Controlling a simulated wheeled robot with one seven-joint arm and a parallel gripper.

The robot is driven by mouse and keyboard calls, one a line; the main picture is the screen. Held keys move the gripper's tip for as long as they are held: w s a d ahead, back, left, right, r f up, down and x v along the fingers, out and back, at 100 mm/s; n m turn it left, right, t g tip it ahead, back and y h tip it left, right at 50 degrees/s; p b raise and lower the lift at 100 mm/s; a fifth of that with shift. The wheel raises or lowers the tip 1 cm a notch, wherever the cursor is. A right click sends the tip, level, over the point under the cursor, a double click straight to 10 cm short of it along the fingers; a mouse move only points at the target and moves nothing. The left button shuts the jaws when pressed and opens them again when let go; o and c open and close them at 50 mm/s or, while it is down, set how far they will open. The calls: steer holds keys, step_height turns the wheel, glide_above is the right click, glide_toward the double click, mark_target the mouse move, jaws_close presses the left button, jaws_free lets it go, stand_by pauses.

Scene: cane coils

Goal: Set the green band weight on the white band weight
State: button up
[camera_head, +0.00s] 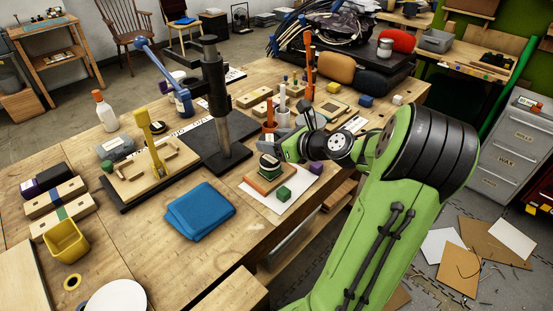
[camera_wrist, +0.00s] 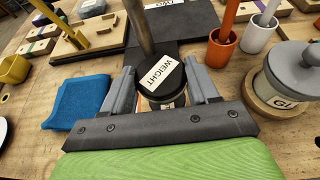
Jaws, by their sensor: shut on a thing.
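A short round black weight with a green band (camera_head: 268,161) is between the fingers of my gripper (camera_head: 277,152). In the wrist view its black top (camera_wrist: 160,80) carries a white label reading WEIGHT, and a finger is on each side. My gripper is shut on it. A second weight with a pale band (camera_head: 267,173) shows low under it, over a wood-and-orange board; it looks like the white band weight. The held weight hides most of it, and I cannot tell whether the two touch.
A folded blue cloth (camera_head: 200,210) lies left. A black press stand (camera_head: 213,95) rises behind. In the wrist view, a grey lidded jar (camera_wrist: 290,75) stands right.

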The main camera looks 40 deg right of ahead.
mark_target(274, 161)
step_height(274, 161, down, 4)
steer(key=shift+f+b, duration=0.2)
steer(key=shift+b, duration=0.75)
steer(key=shift+r, duration=0.2)
steer(key=o, duration=1.4)
steer(key=shift+f, duration=0.15)
steer(key=shift+o, duration=0.2)
